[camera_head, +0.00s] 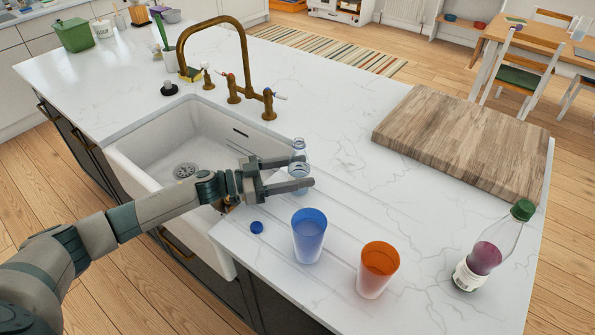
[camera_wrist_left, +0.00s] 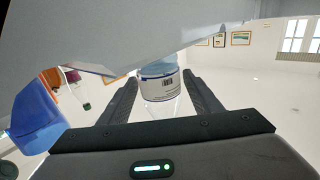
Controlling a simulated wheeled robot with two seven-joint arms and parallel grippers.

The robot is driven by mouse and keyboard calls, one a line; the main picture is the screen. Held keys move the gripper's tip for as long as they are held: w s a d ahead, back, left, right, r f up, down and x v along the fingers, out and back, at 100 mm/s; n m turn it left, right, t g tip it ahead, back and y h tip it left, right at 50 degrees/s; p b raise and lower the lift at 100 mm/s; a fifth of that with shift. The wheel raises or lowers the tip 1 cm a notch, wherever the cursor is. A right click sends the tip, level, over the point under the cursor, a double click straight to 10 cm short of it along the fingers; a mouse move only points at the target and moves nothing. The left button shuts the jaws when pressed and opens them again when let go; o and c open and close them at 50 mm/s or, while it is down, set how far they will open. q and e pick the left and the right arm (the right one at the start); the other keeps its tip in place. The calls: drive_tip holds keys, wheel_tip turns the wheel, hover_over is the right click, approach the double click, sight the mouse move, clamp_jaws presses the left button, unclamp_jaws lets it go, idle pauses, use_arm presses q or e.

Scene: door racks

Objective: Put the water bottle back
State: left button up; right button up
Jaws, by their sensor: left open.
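The water bottle (camera_head: 299,147) is a small clear bottle with a pale label, upright on the white counter beside the sink, with no cap on its neck. My left gripper (camera_head: 307,172) is open, with one finger on either side of the bottle. In the left wrist view the bottle's label (camera_wrist_left: 160,88) shows between the two fingers (camera_wrist_left: 160,100), with a visible gap at least on the right side. Whether either finger touches it I cannot tell. A blue cap (camera_head: 257,227) lies loose on the counter. My right gripper is not in view.
A blue cup (camera_head: 308,238) and an orange cup (camera_head: 377,270) stand close in front of the gripper. A green-capped bottle (camera_head: 490,250) stands at right. A wooden board (camera_head: 460,138) lies behind. The sink (camera_head: 190,140) and brass faucet (camera_head: 240,60) are at left.

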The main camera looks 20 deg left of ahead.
use_arm(q)
drive_tip(key=shift+r, duration=0.15)
drive_tip(key=b+v, duration=0.3)
drive_tip(key=v, duration=0.7)
drive_tip(key=shift+s+a+b, duration=0.2)
drive_tip(key=shift+b, duration=0.1)
drive_tip(key=shift+s+a, duration=0.35)
drive_tip(key=shift+a, duration=0.3)
